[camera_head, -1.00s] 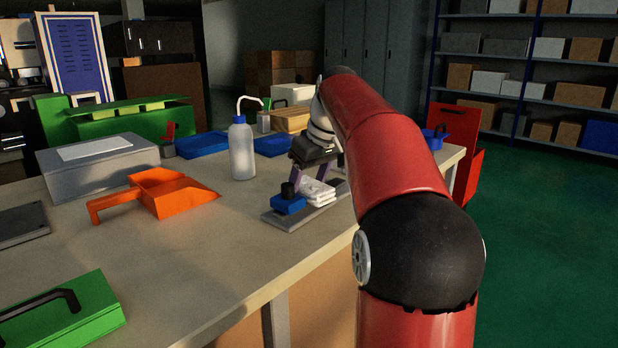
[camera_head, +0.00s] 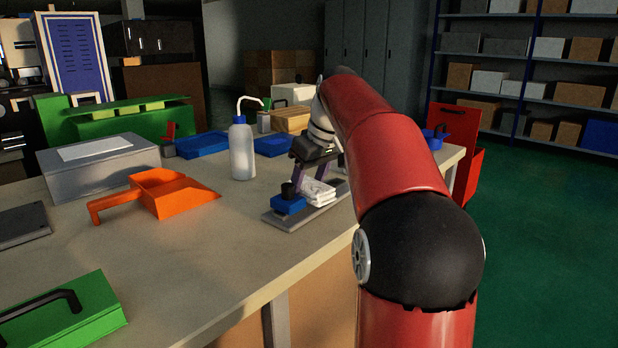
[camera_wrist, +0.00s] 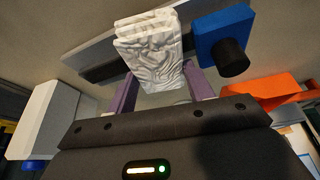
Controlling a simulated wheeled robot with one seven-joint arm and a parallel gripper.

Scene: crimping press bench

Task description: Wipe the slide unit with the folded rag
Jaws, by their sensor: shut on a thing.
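The folded rag (camera_head: 318,191) is white and crumpled in layers. It also shows in the wrist view (camera_wrist: 150,45), between the two purple fingers of my gripper (camera_wrist: 157,90), which is shut on it. The slide unit (camera_head: 285,221) is a long grey rail with a blue block (camera_head: 289,204) carrying a black knob near its near-left end. My gripper (camera_head: 312,172) holds the rag low over the rail, to the right of the blue block. I cannot tell whether the rag touches the rail. In the wrist view the rail (camera_wrist: 97,67) runs behind the rag.
A white squeeze bottle (camera_head: 242,150) stands behind the slide unit. An orange dustpan (camera_head: 165,195) lies to the left. A grey box (camera_head: 95,165), blue trays (camera_head: 203,144) and a green case (camera_head: 65,315) are also on the bench. The front-middle bench top is clear.

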